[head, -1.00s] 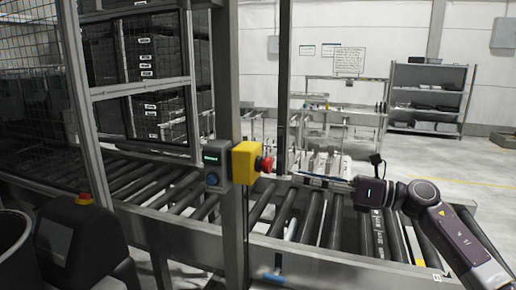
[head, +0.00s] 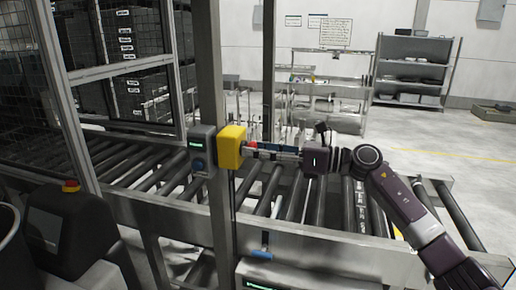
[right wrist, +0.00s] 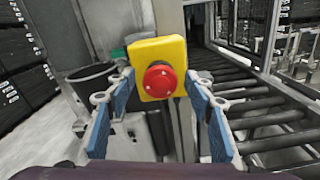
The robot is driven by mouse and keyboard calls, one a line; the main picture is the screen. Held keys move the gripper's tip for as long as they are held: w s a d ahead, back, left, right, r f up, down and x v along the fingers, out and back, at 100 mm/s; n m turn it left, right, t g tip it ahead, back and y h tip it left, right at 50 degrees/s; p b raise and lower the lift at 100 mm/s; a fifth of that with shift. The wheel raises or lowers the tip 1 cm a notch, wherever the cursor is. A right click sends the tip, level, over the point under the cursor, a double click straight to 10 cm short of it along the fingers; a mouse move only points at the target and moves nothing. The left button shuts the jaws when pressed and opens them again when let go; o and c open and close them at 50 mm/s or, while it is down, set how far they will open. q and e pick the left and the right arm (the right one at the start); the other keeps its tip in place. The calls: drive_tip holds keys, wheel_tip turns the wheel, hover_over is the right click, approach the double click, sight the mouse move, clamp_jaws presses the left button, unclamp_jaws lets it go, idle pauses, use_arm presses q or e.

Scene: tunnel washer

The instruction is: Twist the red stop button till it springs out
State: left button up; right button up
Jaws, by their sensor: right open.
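The red stop button (right wrist: 160,81) faces the right wrist camera on its yellow box (right wrist: 152,52). The yellow box (head: 231,147) also shows in the head view, fixed to a grey post, and the button (head: 253,146) is partly hidden by my fingers there. My right gripper (head: 265,150) reaches in from the right. Its blue-padded fingers are open, one on each side of the button in the wrist view, with gaps visible between the fingers and the button. I cannot tell whether the fingertips reach past its front. My left gripper is not in view.
A grey control box (head: 201,146) with a blue button sits left of the yellow box. The grey post (head: 220,220) stands by the roller conveyor (head: 280,202), which runs below my right arm. A dark unit with a red-and-yellow knob (head: 70,186) stands at lower left.

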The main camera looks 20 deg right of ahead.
drive_tip(key=c, duration=1.2)
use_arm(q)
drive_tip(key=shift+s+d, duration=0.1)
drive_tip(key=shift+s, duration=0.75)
use_arm(e)
drive_tip(key=shift+o, duration=0.2)
